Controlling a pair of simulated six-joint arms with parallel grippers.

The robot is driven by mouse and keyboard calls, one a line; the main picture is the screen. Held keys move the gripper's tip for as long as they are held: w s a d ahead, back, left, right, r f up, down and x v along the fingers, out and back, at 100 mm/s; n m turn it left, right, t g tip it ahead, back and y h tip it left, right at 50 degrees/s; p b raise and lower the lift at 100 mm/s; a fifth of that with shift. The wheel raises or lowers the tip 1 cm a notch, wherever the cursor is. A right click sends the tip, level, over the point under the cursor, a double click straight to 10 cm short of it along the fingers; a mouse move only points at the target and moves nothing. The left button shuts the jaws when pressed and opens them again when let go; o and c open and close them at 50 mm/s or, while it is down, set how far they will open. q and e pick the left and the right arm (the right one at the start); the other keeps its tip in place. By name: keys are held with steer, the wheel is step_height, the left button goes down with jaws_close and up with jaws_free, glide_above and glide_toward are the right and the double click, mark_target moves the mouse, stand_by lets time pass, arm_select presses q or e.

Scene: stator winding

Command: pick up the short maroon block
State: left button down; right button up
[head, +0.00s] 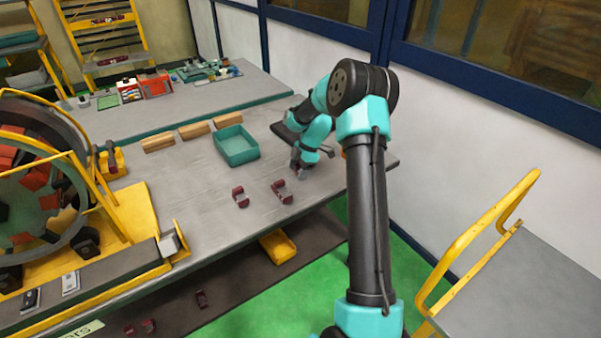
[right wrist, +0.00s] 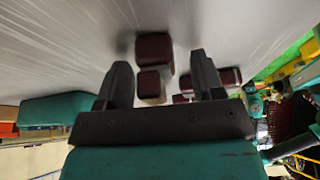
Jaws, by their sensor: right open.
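Two maroon pieces lie on the grey bench in the head view. The shorter maroon block (head: 240,197) is on the left, and a longer maroon piece (head: 282,191) lies to its right. My right gripper (head: 301,170) is above the bench, just behind and right of the longer piece, apart from both. In the right wrist view the open fingers (right wrist: 158,85) have nothing between them that they touch. Maroon ends (right wrist: 154,52) of a nearer piece show beyond the fingers. More maroon ends (right wrist: 228,76) show further right, partly hidden by a finger. My left gripper is not in view.
A teal tray (head: 237,146) stands behind the blocks, with several wooden bars (head: 194,131) beside it. The large yellow-framed stator fixture (head: 140,215) stands at the left. A yellow bin (head: 278,247) and dark maroon pieces (head: 201,299) sit on the lower shelf.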

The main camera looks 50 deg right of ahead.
steer(key=shift+c, duration=0.2)
jaws_close()
stand_by(0.4)
